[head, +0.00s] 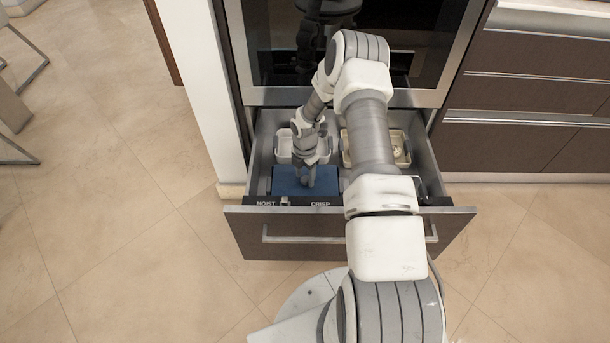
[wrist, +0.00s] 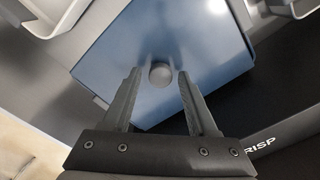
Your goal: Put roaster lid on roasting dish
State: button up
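The roaster lid (head: 284,181) is a blue, flat-topped piece at the front left inside the open drawer. In the wrist view the blue lid (wrist: 205,45) has a small round grey knob (wrist: 160,76) on top. My gripper (head: 307,183) is over the lid and points down. In the wrist view my gripper (wrist: 159,78) is open, with one finger on each side of the knob and a gap to both. A white dish (head: 284,148) sits behind the lid. I cannot tell surely which vessel is the roasting dish.
The drawer front (head: 290,232) is pulled out, with "MOIST" and "CRISP" on its top edge. A cream dish (head: 402,147) with pale contents sits at the back right, partly behind my arm. The oven (head: 420,50) is above, a white side panel (head: 205,90) at left.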

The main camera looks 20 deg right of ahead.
aim_at(305, 178)
jog(key=shift+o, duration=0.6)
notch_tip(305, 178, up, 17)
jog(key=p, duration=0.6)
jog(key=shift+r, duration=0.2)
